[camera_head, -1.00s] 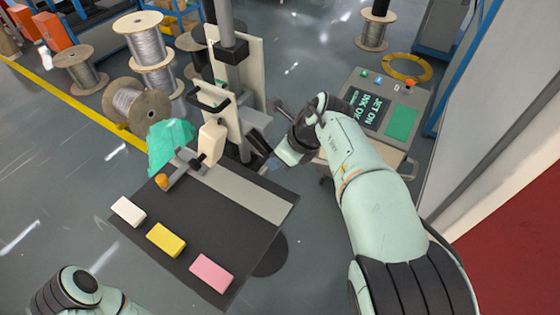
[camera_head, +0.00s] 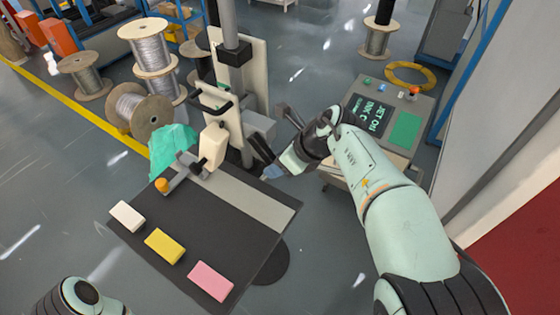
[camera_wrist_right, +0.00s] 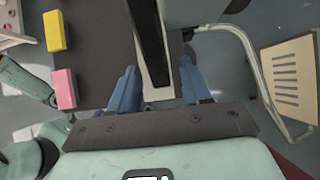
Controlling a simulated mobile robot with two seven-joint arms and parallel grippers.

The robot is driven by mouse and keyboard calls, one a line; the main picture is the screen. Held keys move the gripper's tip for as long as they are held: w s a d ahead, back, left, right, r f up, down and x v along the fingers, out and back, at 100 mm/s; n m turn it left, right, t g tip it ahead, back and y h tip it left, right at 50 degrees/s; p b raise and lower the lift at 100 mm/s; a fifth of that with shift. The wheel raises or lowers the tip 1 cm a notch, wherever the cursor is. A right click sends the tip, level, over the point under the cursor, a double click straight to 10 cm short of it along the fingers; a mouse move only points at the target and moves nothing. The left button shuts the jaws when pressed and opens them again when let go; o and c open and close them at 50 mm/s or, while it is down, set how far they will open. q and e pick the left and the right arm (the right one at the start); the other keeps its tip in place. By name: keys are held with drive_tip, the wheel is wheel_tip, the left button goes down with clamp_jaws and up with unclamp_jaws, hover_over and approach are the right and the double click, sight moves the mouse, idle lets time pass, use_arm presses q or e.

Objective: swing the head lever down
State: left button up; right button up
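The cream head unit (camera_head: 214,146) is on a grey column (camera_head: 231,60) at the back of the dark table. A black bar, apparently the lever (camera_head: 262,148), slopes down to the right from the grey box beside the column. My right gripper (camera_head: 272,171) is at its lower end. In the right wrist view, my right gripper (camera_wrist_right: 158,90) is open, with one blue finger on each side of a long black bar with pale edges (camera_wrist_right: 152,45). I cannot tell whether the fingers touch it. My left gripper is out of view; only part of that arm shows.
White (camera_head: 127,216), yellow (camera_head: 165,246) and pink (camera_head: 211,281) blocks lie on the dark table (camera_head: 190,215). A control console (camera_head: 390,115) stands behind my right arm. Wire spools (camera_head: 147,45) and a green crumpled cover (camera_head: 172,145) are at the left.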

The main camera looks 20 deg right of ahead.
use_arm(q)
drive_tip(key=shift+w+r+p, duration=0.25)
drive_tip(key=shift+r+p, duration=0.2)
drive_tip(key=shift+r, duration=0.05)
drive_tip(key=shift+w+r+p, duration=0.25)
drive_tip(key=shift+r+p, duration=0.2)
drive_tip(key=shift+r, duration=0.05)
use_arm(e)
drive_tip(key=v, duration=1.3)
drive_tip(key=shift+r, duration=0.15)
drive_tip(key=shift+s, duration=0.1)
